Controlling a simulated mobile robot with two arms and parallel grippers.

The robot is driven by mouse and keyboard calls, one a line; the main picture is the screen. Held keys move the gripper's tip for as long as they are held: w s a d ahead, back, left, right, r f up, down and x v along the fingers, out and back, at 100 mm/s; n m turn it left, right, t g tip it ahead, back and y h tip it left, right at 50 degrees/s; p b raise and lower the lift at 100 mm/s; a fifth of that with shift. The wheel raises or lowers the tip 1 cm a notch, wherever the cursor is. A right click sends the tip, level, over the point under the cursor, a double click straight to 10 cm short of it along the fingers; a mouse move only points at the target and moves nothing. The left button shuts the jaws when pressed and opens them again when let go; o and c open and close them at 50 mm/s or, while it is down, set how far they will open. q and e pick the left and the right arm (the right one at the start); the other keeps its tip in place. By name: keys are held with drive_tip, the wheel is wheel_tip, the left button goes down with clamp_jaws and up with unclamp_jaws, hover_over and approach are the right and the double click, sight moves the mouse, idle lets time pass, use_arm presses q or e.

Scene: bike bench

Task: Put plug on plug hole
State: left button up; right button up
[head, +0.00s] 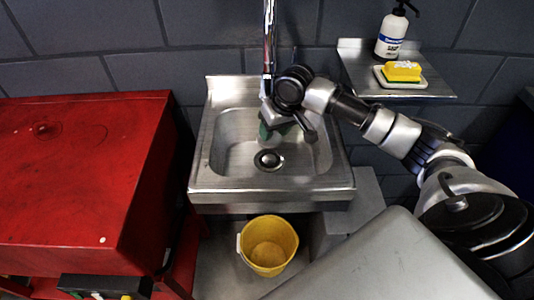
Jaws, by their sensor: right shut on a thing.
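The steel sink (198,171) stands against the wall, and its round plug hole (268,160) shows as a dark ring with a paler centre in the basin floor. I cannot tell whether a plug sits in it. My right gripper (274,130) reaches in from the right over the back of the basin, behind the plug hole in the picture. It is shut on a small greenish thing (264,133), largely hidden by the gripper; I cannot tell if this is the plug. My left gripper is not in view.
The upright chrome tap (268,45) is close behind my right gripper. A steel shelf (440,89) at the right holds a soap bottle (391,35) and a yellow sponge (403,71). A red cabinet (70,190) stands left; a yellow bucket (268,245) is below the sink.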

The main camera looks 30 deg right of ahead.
sight(271, 157)
drive_tip(key=shift+s+a+f, duration=0.1)
drive_tip(key=shift+s+f, duration=0.05)
drive_tip(key=shift+f, duration=0.45)
drive_tip(key=shift+s+f, duration=0.1)
drive_tip(key=shift+f, duration=0.45)
wheel_tip(271, 157, down, 5)
drive_tip(key=shift+r+b, duration=0.1)
drive_tip(key=shift+b, duration=0.2)
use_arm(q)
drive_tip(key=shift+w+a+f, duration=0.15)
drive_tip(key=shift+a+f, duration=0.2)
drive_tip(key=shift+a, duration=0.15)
use_arm(e)
drive_tip(key=shift+f, duration=0.3)
drive_tip(key=o, duration=0.6)
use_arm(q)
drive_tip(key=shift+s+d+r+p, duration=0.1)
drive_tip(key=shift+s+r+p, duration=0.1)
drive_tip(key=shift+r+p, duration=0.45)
use_arm(e)
drive_tip(key=v, duration=1.2)
drive_tip(key=shift+r, duration=0.1)
